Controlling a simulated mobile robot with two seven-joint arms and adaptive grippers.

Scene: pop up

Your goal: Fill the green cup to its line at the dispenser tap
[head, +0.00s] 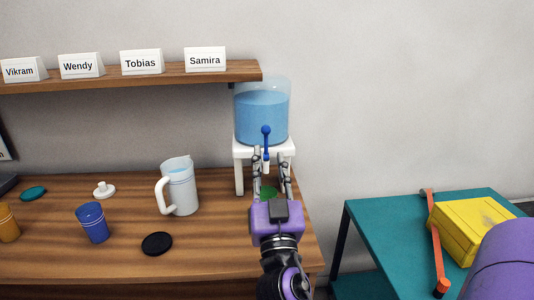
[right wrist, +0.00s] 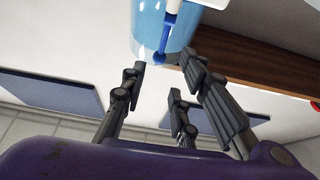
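The dispenser is a clear tank of blue liquid (head: 262,116) on a white stand (head: 239,178). Its blue tap lever (head: 266,140) also shows in the right wrist view (right wrist: 171,30). My right gripper (head: 270,152) is in front of the tap, fingers pointing up at the lever; the right wrist view shows them (right wrist: 166,68) spread with nothing between them. A green shape (head: 268,192) shows low behind the fingers, under the tap; it is mostly hidden, and I cannot tell whether it is the green cup or a flat disc. My left gripper is not in view.
On the wooden counter (head: 120,205) stand a white pitcher (head: 182,190), a blue cup (head: 93,223), an orange cup (head: 8,224), a black disc (head: 157,243) and a teal disc (head: 33,193). A shelf (head: 130,78) holds name cards. A teal table (head: 385,230) holds a yellow box (head: 465,228).

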